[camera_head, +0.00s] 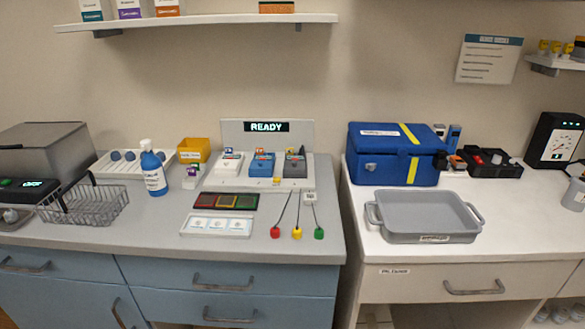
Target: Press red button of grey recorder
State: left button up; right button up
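A small dark grey device (295,166), which looks like the grey recorder, stands at the right end of a row of three on a light stand. A blue device (262,165) and a white device (229,164) stand to its left. Behind them a panel carries a lit display (267,127) reading "READY". Small coloured details show on top of the devices, but they are too small for me to pick out a red button for certain. Neither of my grippers is in view.
In front lie a tray of coloured squares (225,202), a white tray (217,226) and three leads with coloured ends (297,233). A blue bottle (153,170) and wire basket (88,207) stand left. Right, across a gap, are a blue case (385,165) and grey tray (424,239).

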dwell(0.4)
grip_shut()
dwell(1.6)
